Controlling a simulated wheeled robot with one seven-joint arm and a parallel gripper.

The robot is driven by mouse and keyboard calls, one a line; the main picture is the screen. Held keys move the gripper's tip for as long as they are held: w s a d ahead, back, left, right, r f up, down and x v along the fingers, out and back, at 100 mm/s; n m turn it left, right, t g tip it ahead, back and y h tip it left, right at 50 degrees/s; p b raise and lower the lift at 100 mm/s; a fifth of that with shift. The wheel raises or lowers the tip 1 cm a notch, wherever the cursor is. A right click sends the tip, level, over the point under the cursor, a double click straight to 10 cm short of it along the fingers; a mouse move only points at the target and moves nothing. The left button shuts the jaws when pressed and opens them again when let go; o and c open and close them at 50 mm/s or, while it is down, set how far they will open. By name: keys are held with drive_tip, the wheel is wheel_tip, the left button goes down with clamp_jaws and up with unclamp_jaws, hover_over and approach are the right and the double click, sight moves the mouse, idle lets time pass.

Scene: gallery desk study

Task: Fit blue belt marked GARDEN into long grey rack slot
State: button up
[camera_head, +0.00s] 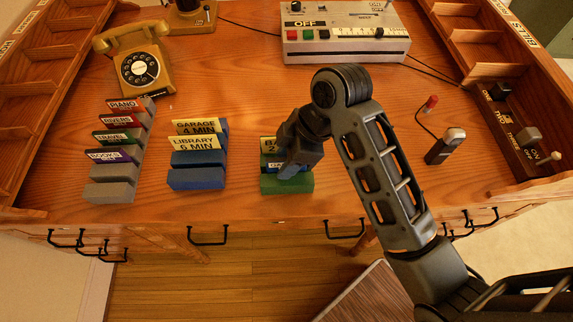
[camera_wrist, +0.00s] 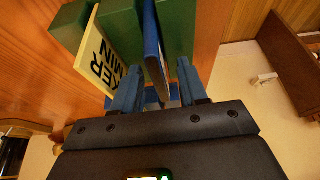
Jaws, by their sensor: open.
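A blue belt (camera_head: 272,166) stands in the green rack (camera_head: 287,187), partly hidden by my gripper; its wording cannot be read. In the wrist view the blue belt (camera_wrist: 152,40) stands edge-on, with its near end between the fingers. My gripper (camera_wrist: 158,85) is open around it, with a finger on each side; I cannot tell whether they touch it. The long grey rack (camera_head: 110,192) is at the left of the desk. It holds belts marked PIANO (camera_head: 124,105), RIVERS (camera_head: 117,119), TRAVEL (camera_head: 113,136) and BOOKS (camera_head: 110,156). Its near end is bare.
A yellow belt (camera_wrist: 103,55) stands beside the blue one in the green rack. A blue rack (camera_head: 197,180) with yellow GARAGE and LIBRARY belts stands between the green and grey racks. A yellow telephone (camera_head: 138,70) is behind the grey rack. The desk's middle is clear.

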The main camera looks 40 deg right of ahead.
clamp_jaws()
drive_tip(key=shift+r, duration=0.1)
idle(0.4)
